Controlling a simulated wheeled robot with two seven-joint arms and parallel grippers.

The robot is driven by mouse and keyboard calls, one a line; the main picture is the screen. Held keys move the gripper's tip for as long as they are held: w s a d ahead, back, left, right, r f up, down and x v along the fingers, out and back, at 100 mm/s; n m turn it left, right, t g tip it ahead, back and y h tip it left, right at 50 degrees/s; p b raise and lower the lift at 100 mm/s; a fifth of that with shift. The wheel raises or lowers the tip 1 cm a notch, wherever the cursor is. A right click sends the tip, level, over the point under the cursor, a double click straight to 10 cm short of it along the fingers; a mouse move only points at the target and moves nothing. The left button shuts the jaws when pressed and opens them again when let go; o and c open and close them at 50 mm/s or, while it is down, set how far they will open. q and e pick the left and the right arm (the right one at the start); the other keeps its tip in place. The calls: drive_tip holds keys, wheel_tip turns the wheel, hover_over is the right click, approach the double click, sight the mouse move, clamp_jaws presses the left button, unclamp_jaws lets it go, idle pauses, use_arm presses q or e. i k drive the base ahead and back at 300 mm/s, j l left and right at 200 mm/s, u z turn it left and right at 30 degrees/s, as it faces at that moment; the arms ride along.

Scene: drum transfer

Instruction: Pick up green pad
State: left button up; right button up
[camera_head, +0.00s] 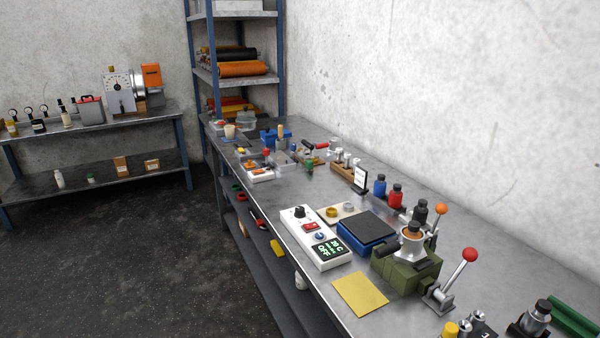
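A green flat-sided piece (575,316) lies at the right edge of the bench and is partly cut off by the frame. I cannot tell whether it is a pad. A flat square yellow sheet (360,294) lies near the bench's front edge. Behind and right of it stands a dark green pad-printer-like device (402,277) with a metal cone and an orange top. No other clear green pad shows. Neither of my grippers is in view.
The metal bench (467,240) carries a white control box (313,240), a blue-and-black plate (366,231), small bottles (396,196) and a red-knobbed lever (455,275). A shelf rack (237,75) and another bench (90,123) stand farther back. The dark floor (150,260) at left is clear.

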sight(309, 164)
drive_tip(key=i+j+z, duration=0.15)
drive_tip(key=i+j, duration=0.2)
drive_tip(key=i+j+z, duration=0.1)
drive_tip(key=i+j, duration=0.3)
drive_tip(key=i+j+z, duration=0.15)
drive_tip(key=i+j, duration=0.3)
drive_tip(key=i+j+z, duration=0.15)
drive_tip(key=i+j, duration=0.3)
drive_tip(key=i+j+z, duration=0.1)
drive_tip(key=i+j, duration=0.25)
drive_tip(key=j, duration=0.2)
drive_tip(key=i+j+z, duration=0.15)
drive_tip(key=i+j, duration=0.15)
drive_tip(key=j, duration=0.25)
drive_tip(key=i+j+z, duration=0.1)
drive_tip(key=i+j, duration=0.2)
drive_tip(key=j, duration=0.3)
drive_tip(key=i+j+z, duration=0.15)
drive_tip(key=i+j, duration=0.15)
drive_tip(key=j, duration=0.3)
